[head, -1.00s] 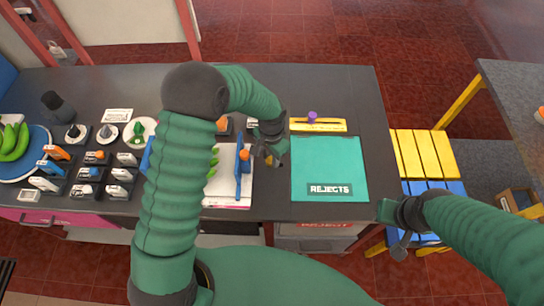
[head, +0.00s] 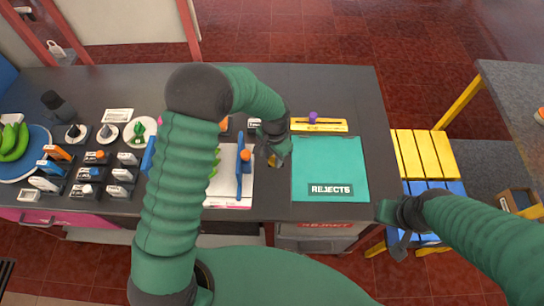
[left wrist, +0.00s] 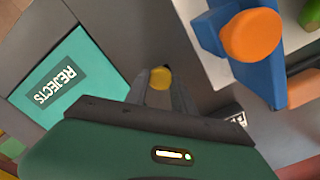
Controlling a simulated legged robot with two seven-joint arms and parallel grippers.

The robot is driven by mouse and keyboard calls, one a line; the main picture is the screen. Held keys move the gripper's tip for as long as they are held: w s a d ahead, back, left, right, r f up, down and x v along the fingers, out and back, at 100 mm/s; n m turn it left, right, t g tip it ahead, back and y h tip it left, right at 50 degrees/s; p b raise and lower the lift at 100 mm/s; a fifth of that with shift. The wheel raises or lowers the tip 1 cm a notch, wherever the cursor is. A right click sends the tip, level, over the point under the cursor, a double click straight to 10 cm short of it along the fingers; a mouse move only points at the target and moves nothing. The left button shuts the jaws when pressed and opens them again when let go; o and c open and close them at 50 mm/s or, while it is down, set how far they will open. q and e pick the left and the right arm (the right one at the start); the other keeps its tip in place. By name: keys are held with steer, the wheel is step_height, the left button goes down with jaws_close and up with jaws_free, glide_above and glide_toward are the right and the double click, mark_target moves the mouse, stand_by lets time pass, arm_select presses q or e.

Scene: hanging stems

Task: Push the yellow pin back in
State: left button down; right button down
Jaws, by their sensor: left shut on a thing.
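My left gripper (head: 273,160) is over the dark table, between the white board with the blue bar and the teal REJECTS mat. In the left wrist view its fingers are shut on a small yellow pin (left wrist: 160,77), whose rounded end shows between the fingertips. The pin also shows as a small yellow spot in the head view (head: 272,161). The rest of the pin is hidden by the fingers, so I cannot tell how deep it sits in anything. My right gripper (head: 392,230) hangs past the table's right edge, empty, its fingers apart.
The blue bar with an orange knob (head: 245,155) stands close to the left of my left gripper. The teal REJECTS mat (head: 328,160) lies to the right, bare. A yellow strip with a purple knob (head: 313,118) lies behind it.

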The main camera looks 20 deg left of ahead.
arm_select(q)
steer(key=shift+w+d, duration=0.25)
steer(key=shift+d, duration=1.05)
steer(key=c, duration=1.1)
jaws_free()
steer(key=shift+o, duration=0.2)
steer(key=shift+w+d, duration=0.1)
steer(key=shift+r, duration=0.1)
step_height(320, 180, up, 16)
steer(key=b, duration=0.1)
steer(key=shift+r, duration=0.25)
